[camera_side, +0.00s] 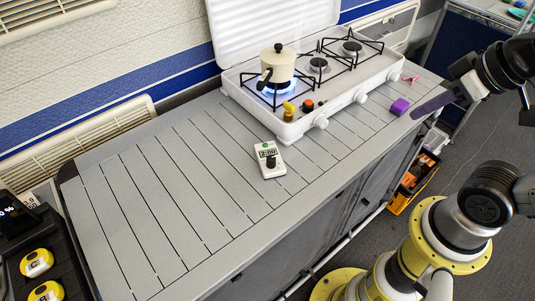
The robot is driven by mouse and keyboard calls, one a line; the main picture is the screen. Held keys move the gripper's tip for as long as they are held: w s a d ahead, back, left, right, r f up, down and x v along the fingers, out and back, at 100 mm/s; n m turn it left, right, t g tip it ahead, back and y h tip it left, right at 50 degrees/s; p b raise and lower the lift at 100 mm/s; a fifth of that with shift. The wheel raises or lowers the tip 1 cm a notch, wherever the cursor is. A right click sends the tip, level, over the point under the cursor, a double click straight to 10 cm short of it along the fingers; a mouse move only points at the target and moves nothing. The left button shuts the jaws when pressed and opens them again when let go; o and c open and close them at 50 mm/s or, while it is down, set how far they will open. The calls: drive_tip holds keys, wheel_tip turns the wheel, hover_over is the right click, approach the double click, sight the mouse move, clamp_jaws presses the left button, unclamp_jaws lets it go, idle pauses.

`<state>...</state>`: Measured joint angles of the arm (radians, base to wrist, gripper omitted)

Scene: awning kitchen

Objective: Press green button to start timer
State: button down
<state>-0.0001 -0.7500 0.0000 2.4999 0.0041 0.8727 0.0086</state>
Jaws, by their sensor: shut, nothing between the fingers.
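The timer (270,160) is a small white device lying on the grey slatted counter, in front of the stove's left end. Its display seems to read 2:00. The green button (265,146) shows as a small green spot at its upper end, and a dark knob sits below the display. My gripper (416,114) is at the right end of the counter, with a long purple-grey part pointing left. It is shut and empty, well to the right of the timer and apart from it.
A white stove (330,112) with an open lid stands behind the timer. A cream pot (277,66) sits over a lit blue flame. A purple block (400,106) lies close to my gripper's tip. The counter left of the timer is clear. Yellow objects (37,263) sit in a black rack at lower left.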

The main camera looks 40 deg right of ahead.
drive_tip(key=w+a+r+m+t+y, duration=0.1)
drive_tip(key=w+a+r+t, duration=0.15)
drive_tip(key=w, duration=0.25)
drive_tip(key=w+a+r+m+t+y, duration=0.1)
drive_tip(key=w+r, duration=0.2)
drive_tip(key=w, duration=0.2)
drive_tip(key=m+h, duration=0.1)
drive_tip(key=m, duration=0.5)
hover_over(268, 148)
wheel_tip(268, 148, down, 17)
drive_tip(key=shift+f, duration=0.1)
drive_tip(key=shift+f, duration=4.35)
drive_tip(key=shift+f, duration=0.4)
